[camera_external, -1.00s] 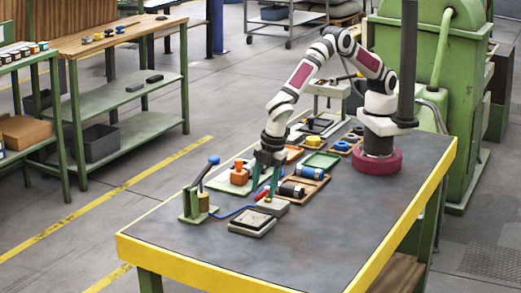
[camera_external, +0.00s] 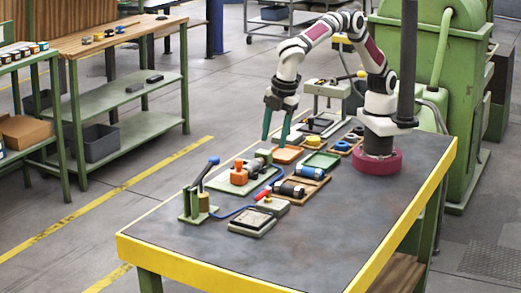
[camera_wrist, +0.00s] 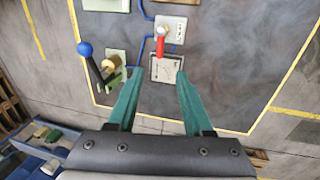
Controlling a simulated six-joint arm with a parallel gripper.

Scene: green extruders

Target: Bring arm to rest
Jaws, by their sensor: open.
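My gripper (camera_external: 276,126) is raised above the left side of the workbench (camera_external: 330,255), over the area of the orange tray (camera_external: 287,155). Its two green fingers are spread apart with nothing between them. In the wrist view my gripper (camera_wrist: 155,90) also shows open and empty, with the bench top beyond the fingertips. My arm bends up and back toward its dark red base at the bench's far right.
The front right of the bench is clear.

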